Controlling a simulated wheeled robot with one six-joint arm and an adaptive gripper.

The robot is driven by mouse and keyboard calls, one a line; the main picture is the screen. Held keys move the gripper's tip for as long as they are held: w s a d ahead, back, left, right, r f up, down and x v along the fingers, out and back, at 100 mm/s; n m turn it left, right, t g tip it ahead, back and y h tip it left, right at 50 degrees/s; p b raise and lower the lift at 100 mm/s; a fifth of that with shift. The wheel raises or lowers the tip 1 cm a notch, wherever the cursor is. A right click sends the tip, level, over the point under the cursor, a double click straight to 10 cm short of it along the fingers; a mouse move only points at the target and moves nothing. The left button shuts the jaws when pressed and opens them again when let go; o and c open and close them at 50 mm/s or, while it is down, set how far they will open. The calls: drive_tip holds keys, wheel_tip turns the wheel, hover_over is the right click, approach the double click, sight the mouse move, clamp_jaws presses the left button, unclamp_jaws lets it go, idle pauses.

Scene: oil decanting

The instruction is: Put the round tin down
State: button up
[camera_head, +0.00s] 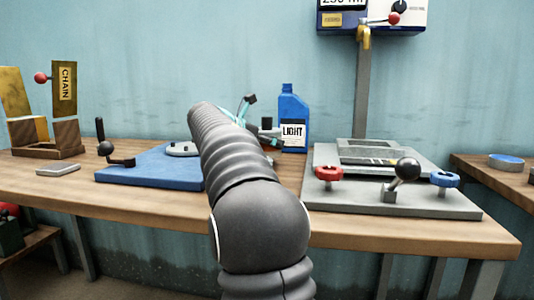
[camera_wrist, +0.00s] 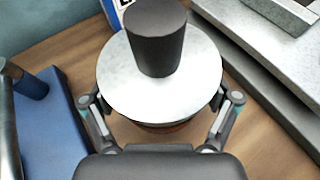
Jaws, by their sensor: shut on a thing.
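The round tin (camera_wrist: 125,85) shows from above in the wrist view as a pale metal disc with a dark cylindrical knob (camera_wrist: 157,42) standing on it. A thin reddish-brown strip shows under its near edge. My gripper (camera_wrist: 161,102) has one finger on each side of the tin and is shut on it. I cannot tell whether the tin touches the wooden bench or hangs just above it. In the head view my arm hides most of the gripper (camera_head: 250,115) and the tin.
The blue bottle marked LIGHT (camera_head: 291,108) stands close behind the tin. A blue plate (camera_head: 150,168) lies to the left. A grey metal base with red and blue knobs (camera_head: 400,198) lies to the right. A strip of bare bench (camera_wrist: 60,45) shows between them.

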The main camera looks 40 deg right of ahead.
sight(267, 152)
drive_tip(key=shift+f+b, duration=0.3)
drive_tip(key=shift+f, duration=1)
drive_tip(key=shift+f, duration=0.15)
drive_tip(key=o, duration=1.3)
drive_tip(key=shift+o, duration=0.2)
drive_tip(key=shift+a+r, duration=0.15)
drive_tip(key=shift+r, duration=0.05)
drive_tip(key=v, duration=0.7)
drive_tip(key=shift+a+p, duration=0.15)
drive_tip(key=shift+p, duration=0.25)
